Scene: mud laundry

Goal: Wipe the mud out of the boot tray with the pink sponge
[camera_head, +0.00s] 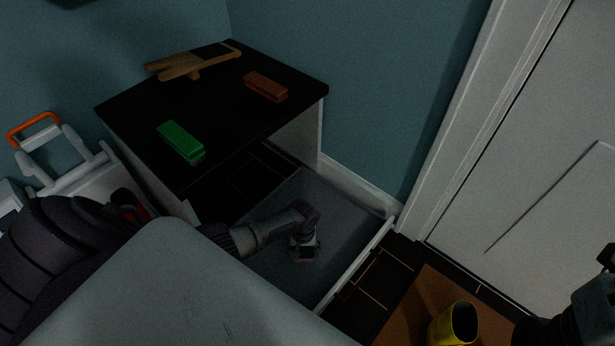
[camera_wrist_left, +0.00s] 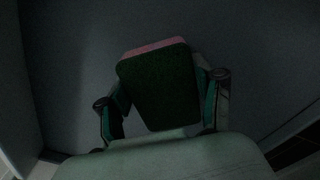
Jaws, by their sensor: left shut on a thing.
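The boot tray (camera_head: 345,205) is a grey, shallow tray on the floor in front of the black-topped bench. My left gripper (camera_head: 304,248) reaches down inside it. In the left wrist view the left gripper (camera_wrist_left: 160,105) is shut on the pink sponge (camera_wrist_left: 158,82), which shows a pink edge and a dark green face. The sponge is between the two fingers, over the tray's grey floor. I cannot tell whether it touches the floor. No clear mud shows on the dim tray surface. My right arm shows at the lower right edge of the head view, its fingers out of sight.
On the black bench (camera_head: 235,110) lie a green block-like brush (camera_head: 181,141), a brown brush (camera_head: 265,86) and a wooden boot jack (camera_head: 194,64). A white door (camera_head: 540,150) is at right.

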